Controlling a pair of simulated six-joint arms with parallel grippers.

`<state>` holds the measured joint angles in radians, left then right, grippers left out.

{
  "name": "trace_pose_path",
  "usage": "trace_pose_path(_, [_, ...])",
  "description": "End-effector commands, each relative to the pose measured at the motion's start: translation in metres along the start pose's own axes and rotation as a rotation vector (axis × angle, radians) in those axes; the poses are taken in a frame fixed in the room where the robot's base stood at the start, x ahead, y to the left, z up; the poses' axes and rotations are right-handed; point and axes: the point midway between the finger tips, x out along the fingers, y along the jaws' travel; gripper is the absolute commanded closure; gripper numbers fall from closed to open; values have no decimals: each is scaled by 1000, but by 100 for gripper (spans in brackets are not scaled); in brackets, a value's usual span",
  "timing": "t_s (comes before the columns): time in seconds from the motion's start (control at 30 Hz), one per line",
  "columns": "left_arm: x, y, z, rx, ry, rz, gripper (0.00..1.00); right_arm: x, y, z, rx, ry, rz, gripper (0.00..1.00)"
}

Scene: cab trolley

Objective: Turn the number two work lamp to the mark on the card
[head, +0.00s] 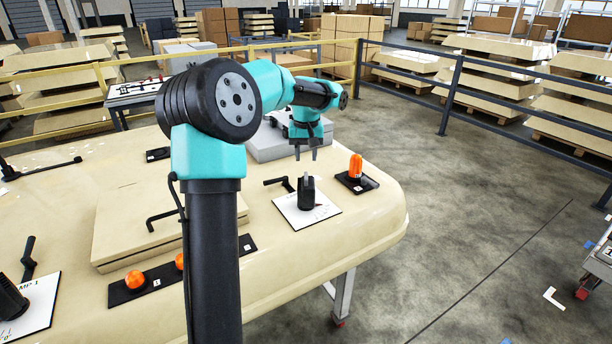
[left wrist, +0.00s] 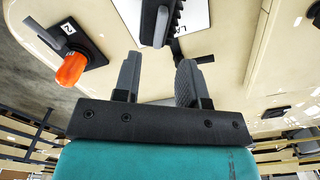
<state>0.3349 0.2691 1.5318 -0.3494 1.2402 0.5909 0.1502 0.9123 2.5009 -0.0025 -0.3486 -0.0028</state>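A black lamp (head: 306,192) stands upright on a white card (head: 328,211) near the table's right end. The card carries small printed marks, too small to read. In the left wrist view the lamp's black body (left wrist: 158,22) and part of the card (left wrist: 198,14) show at the top edge. My left gripper (head: 306,155) points down above and behind the lamp, apart from it. Its two fingers (left wrist: 157,62) are spread with nothing between them. My right gripper is not in view.
An orange piece (head: 355,166) on a black base labelled 2 (left wrist: 68,27) stands close to the card. A raised board (head: 135,222) and the lamp 1 card (head: 40,300) are at left.

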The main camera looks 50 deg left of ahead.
Motion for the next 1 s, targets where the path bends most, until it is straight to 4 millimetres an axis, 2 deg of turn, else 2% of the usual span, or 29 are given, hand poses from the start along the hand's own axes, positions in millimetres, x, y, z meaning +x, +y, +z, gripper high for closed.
trace_pose_path(0.2, [39, 0, 0, -1, -4, -2, 62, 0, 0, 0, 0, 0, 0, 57])
trace_pose_path(0.43, [68, 0, 0, 0, -2, -2, 62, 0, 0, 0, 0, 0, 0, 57])
trace_pose_path(0.6, [76, 0, 0, 0, -1, -1, 62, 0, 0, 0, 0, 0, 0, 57])
trace_pose_path(0.83, [76, 0, 0, 0, 0, 0, 62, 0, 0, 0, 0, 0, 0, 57])
trace_pose_path(1.0, [75, 0, 0, 0, 0, 0, 77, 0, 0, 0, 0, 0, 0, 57])
